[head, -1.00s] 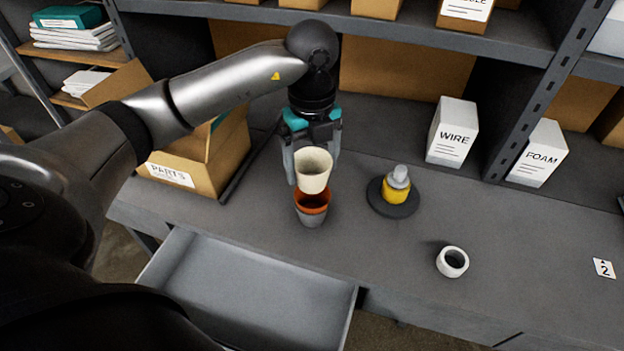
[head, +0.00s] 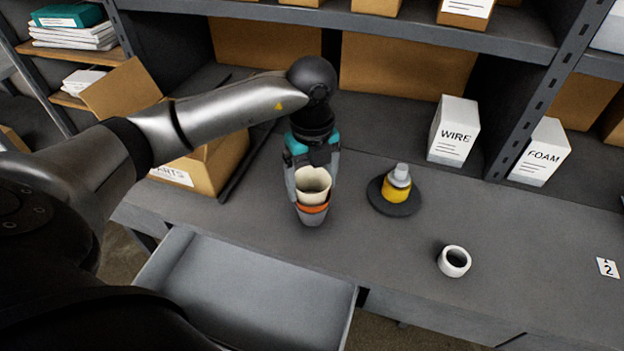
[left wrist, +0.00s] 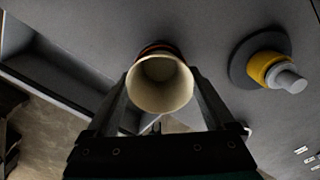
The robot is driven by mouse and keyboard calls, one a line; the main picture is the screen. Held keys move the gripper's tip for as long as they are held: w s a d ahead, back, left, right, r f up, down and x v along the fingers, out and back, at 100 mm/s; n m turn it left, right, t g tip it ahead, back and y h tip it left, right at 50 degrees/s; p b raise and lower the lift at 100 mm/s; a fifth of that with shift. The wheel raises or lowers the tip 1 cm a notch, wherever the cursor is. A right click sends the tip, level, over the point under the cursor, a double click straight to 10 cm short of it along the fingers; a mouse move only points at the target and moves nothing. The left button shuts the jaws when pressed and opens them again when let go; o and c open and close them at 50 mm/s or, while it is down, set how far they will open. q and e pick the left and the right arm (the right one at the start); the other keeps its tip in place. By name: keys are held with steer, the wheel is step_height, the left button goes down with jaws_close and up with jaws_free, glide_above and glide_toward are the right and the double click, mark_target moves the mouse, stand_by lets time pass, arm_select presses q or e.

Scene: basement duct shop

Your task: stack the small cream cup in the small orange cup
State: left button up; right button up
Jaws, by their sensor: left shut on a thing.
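The small cream cup (head: 314,184) is upright between the fingers of my left gripper (head: 312,190), which is shut on it. The cream cup also shows in the left wrist view (left wrist: 160,84), mouth toward the camera. Its lower part is inside the small orange cup (head: 312,209), whose orange rim shows just below it in the head view. The orange cup stands in a grey cup (head: 311,219) on the bench. In the left wrist view only a sliver of the orange rim (left wrist: 155,47) shows behind the cream cup. My right gripper is not in view.
A yellow bottle (head: 397,186) stands on a dark round base (head: 394,207) to the right. A white ring (head: 454,261) lies farther right. An open drawer (head: 245,292) is in front, and a cardboard box (head: 212,165) stands at left.

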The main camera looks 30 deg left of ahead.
arm_select(q)
steer(key=o, duration=1.1)
steer(key=shift+f, duration=0.1)
steer(key=shift+r+p, duration=0.5)
steer(key=shift+r, duration=0.2)
step_height(320, 180, up, 12)
